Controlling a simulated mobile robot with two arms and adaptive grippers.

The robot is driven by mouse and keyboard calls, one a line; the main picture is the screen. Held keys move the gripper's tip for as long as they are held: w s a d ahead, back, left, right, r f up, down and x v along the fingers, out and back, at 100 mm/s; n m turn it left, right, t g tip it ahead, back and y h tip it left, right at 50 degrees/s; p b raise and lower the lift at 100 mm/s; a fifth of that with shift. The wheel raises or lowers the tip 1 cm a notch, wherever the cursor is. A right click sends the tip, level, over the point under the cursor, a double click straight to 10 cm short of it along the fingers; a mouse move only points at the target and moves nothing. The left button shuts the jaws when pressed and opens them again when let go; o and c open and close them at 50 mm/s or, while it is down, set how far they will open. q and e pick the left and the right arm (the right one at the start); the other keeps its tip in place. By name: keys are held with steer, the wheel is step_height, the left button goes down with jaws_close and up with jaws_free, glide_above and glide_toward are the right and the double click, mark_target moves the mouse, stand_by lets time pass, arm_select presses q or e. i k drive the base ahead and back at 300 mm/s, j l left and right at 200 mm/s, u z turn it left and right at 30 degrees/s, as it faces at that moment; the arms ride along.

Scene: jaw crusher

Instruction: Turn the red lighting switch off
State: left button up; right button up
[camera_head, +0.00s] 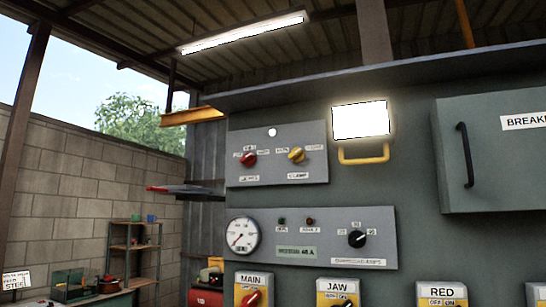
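The red lighting switch (248,158) is a small red rotary knob on the left of the upper grey panel (275,136). Small labels sit around it, and the plate below it seems to read LIGHTS. The exact way the knob points is too small to tell. A yellow knob (296,155) sits to its right on the same panel. A long ceiling light (243,33) glows white, and a square lamp (360,120) on the cabinet glows too. Neither of my grippers shows in the head view.
A lower panel (310,238) carries a round gauge (242,236) and a black selector (357,239). A yellow handle (364,155) juts out below the lamp. A breaker door (490,155) is at right. Shelves (135,247) stand at left.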

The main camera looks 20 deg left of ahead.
mark_target(248, 159)
steer(key=i+j, duration=0.1)
steer(key=j, duration=0.5)
steer(key=i+j, duration=0.1)
steer(key=j, duration=0.55)
